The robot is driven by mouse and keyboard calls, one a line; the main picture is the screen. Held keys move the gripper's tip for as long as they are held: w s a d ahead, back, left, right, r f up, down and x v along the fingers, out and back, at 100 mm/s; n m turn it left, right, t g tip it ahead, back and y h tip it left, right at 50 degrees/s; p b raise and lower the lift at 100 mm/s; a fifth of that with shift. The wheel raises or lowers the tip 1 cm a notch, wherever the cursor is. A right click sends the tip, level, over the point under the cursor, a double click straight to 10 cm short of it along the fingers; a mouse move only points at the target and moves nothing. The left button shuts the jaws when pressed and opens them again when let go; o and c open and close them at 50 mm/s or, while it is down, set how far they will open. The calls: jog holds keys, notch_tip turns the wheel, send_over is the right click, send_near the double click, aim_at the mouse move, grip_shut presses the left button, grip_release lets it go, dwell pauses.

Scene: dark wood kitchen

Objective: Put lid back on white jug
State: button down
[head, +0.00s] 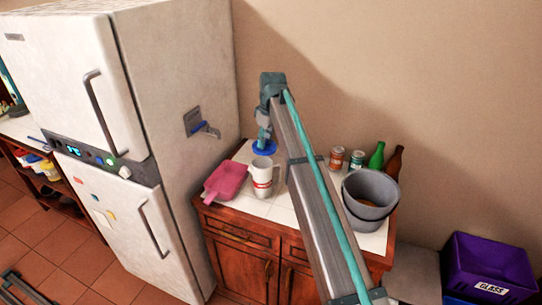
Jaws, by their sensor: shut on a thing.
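The white jug (263,179) stands upright on the tiled counter, with a red band around it and a handle on its right side. A round blue lid (264,148) shows just behind and above the jug in the picture. My gripper (263,141) points down at the lid and is shut on it. The fingertips are small and partly hidden. The lid looks apart from the jug's rim, but I cannot tell its height above the counter.
A pink dustpan-like item (226,181) lies left of the jug. Grey buckets (370,195), two cans (337,157), a green bottle (377,156) and a brown bottle (395,162) stand to the right. The fridge (185,120) closes off the left. My arm crosses over the counter.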

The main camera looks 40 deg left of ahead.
jog(key=shift+w+a+n, duration=0.15)
jog(key=shift+a+n, duration=0.35)
jog(key=shift+a, duration=0.25)
jog(key=shift+d+n, duration=0.1)
jog(key=shift+n, duration=0.4)
notch_tip(320, 180, down, 6)
jog(key=b, duration=0.2)
jog(key=shift+f, duration=0.2)
jog(key=shift+f, duration=0.15)
dwell(1.7)
jog(key=shift+c, duration=1.5)
grip_release()
jog(key=shift+r+p, duration=1.15)
jog(key=shift+r, duration=2.4)
